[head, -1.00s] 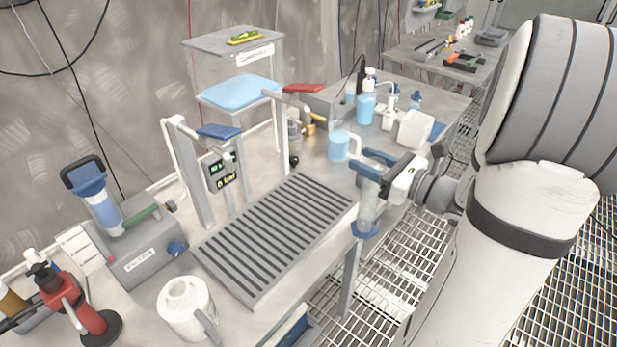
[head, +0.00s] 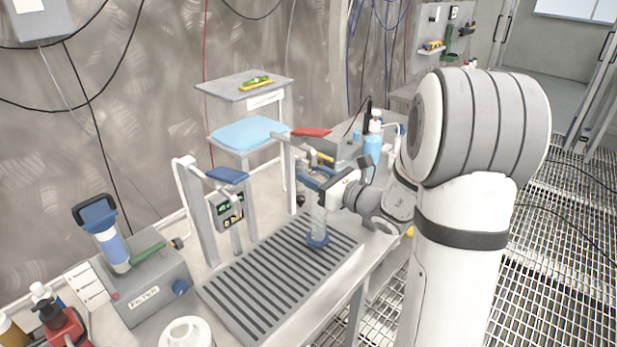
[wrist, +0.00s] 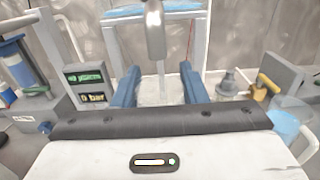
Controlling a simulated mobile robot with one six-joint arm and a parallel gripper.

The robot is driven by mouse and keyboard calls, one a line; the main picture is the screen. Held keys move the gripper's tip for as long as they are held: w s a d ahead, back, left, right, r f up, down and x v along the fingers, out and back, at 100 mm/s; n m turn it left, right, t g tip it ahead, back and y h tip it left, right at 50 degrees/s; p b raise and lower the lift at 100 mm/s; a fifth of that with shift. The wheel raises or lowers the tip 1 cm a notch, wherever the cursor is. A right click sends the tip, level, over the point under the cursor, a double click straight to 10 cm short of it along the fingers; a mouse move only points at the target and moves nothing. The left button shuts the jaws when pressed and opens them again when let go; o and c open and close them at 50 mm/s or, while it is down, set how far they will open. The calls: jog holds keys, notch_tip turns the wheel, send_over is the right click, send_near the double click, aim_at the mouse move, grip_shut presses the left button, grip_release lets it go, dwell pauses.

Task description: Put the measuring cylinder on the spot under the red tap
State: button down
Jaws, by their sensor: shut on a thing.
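The measuring cylinder (head: 318,217), clear with a blue base, stands upright in my gripper (head: 317,180), which is shut on its upper part. In the head view its base is over the far right end of the slatted drain tray (head: 262,284); I cannot tell if it touches. The red tap (head: 311,132) is a red lever on a grey post, just above and behind my gripper. In the wrist view a metal spout (wrist: 155,35) is in front of my blue fingers, above the clear cylinder (wrist: 160,92). The spot under the red tap is hidden or not distinguishable.
A blue-levered tap (head: 227,175) stands left of the red one. A filter unit (head: 150,285) and a white jug (head: 186,333) are on the left. The left part of the tray is clear.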

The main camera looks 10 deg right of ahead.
jog(key=shift+x, duration=1)
jog(key=shift+s+d+f, duration=0.1)
jog(key=shift+f, duration=0.95)
jog(key=c, duration=0.9)
grip_release()
jog(key=shift+r, duration=0.1)
jog(key=shift+o, duration=0.2)
